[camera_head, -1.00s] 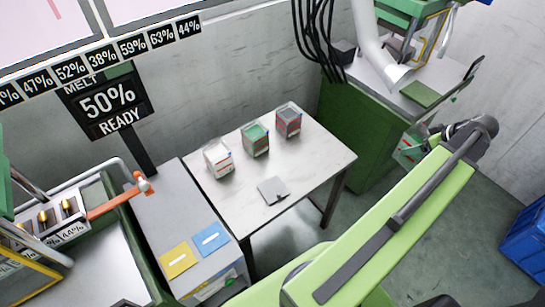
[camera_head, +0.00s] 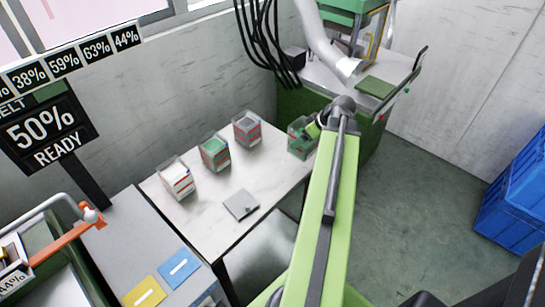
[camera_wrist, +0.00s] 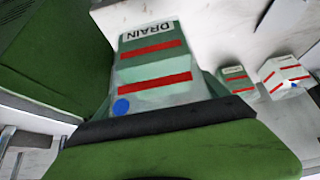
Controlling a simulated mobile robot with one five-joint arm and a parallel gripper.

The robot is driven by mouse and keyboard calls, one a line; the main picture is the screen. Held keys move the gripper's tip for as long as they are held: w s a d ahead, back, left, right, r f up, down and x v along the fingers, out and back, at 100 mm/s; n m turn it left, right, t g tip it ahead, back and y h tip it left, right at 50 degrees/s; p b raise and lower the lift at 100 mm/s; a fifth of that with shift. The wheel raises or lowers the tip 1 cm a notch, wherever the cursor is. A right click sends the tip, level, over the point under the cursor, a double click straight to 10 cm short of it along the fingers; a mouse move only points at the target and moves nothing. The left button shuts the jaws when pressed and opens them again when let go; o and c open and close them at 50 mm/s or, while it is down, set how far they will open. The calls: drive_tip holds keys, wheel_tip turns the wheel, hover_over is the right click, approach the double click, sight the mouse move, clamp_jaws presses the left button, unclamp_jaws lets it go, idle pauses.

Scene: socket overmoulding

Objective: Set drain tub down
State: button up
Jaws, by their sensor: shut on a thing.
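The drain tub (camera_wrist: 150,62), a clear box with a greenish tint, the word DRAIN, red bands and a blue dot, fills the middle of the wrist view. In the head view the drain tub (camera_head: 299,140) is at the right end of the white table (camera_head: 222,230), beside the green machine. My gripper (camera_head: 313,130) is shut on it. I cannot tell whether its base touches the table. In the wrist view a dark jaw edge of my gripper (camera_wrist: 160,125) crosses the tub's near side; the other finger is hidden.
Three tubs stand on the table: white contents (camera_head: 177,180), green contents (camera_head: 214,152) and grey contents (camera_head: 246,129). A grey square plate (camera_head: 241,205) lies near the front edge. The green machine (camera_head: 365,140) stands right of the table. Blue crates (camera_head: 515,195) are far right.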

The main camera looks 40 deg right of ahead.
drive_tip(key=b+x, duration=0.2)
drive_tip(key=x, duration=0.1)
drive_tip(key=b+x, duration=0.2)
drive_tip(key=x, duration=0.1)
drive_tip(key=b+x, duration=0.2)
drive_tip(key=x, duration=0.2)
drive_tip(key=shift+w+a+r+b, duration=0.15)
drive_tip(key=shift+w+a+b, duration=0.15)
drive_tip(key=shift+b, duration=0.1)
drive_tip(key=shift+r, duration=0.2)
drive_tip(key=shift+f, duration=0.15)
drive_tip(key=o, duration=1.9)
